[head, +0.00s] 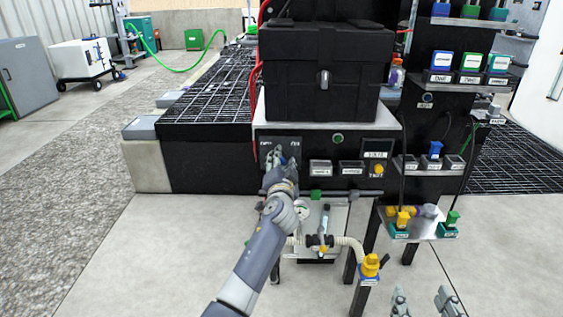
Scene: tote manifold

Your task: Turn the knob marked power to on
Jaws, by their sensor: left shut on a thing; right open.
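The control panel (310,143) is the dark front face below the black tote. My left gripper (279,157) reaches up from below and is shut at the left part of this panel, on what appears to be the power knob. The gripper covers the knob, so its pointer and exact angle are hidden. Two small white labels show just above the gripper, one on each side, too small to read surely. My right gripper (424,301) is open and empty at the bottom right edge, low over the floor and away from the panel.
A black tote (322,75) with a latch stands on the bench above the panel. Right of my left gripper are labelled switches (320,167) and a yellow knob (378,170). Below are a pipe manifold (320,240) and a yellow valve (371,265).

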